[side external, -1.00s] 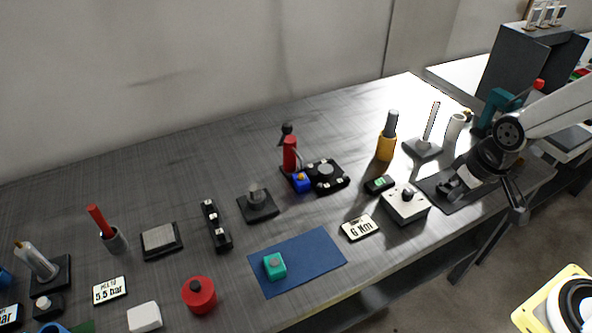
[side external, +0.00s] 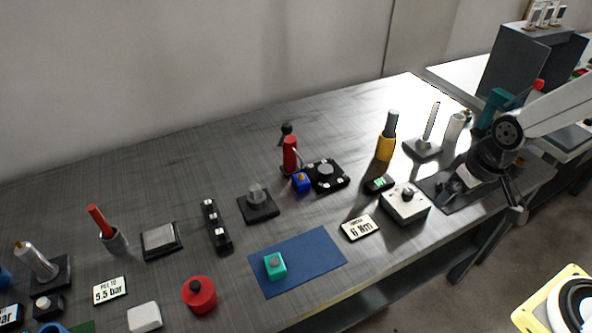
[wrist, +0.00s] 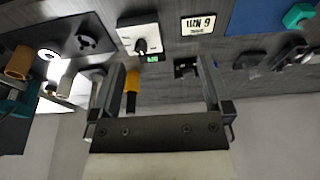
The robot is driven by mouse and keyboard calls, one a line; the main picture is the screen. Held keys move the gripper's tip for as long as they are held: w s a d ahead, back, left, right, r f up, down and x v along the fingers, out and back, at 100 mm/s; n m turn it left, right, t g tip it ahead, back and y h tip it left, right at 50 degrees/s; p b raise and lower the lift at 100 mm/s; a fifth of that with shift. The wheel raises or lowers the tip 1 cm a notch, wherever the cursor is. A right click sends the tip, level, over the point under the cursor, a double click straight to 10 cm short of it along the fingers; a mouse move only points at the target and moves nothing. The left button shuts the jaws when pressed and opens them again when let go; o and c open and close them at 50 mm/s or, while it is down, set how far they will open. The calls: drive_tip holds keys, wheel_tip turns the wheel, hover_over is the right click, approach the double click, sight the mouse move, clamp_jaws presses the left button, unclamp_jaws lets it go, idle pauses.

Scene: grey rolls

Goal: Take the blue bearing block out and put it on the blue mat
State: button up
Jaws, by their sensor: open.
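The small blue bearing block (side external: 300,182) sits at the foot of a red upright clamp (side external: 290,155), beside a black round-topped fixture (side external: 326,175), in the side view. A green block (side external: 275,265) sits on the mat's left part. My gripper (side external: 453,188) is at the right of the bench, well away from the blue block. Its fingers (wrist: 162,75) are apart and empty.
A white box with a knob (side external: 405,205), a 6 Nm plate (side external: 360,228) and a small green-display device (side external: 379,184) stand between my gripper and the mat. A yellow-based bottle (side external: 386,148) stands behind. The mat's right part is clear.

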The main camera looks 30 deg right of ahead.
drive_tip(key=w, duration=0.1)
drive_tip(key=m+t+y, duration=0.3)
drive_tip(key=m+y, duration=0.9)
drive_tip(key=m, duration=1)
approach(301, 182)
drive_tip(key=shift+w+d+r, duration=0.1)
drive_tip(key=shift+w+r, duration=0.1)
drive_tip(key=shift+r, duration=0.05)
drive_tip(key=shift+w+d+f+m+t, duration=0.1)
drive_tip(key=shift+w+f+m+t, duration=0.2)
drive_tip(key=shift+w+m, duration=0.25)
drive_tip(key=shift+s+r, duration=0.1)
drive_tip(key=shift+x, duration=1.35)
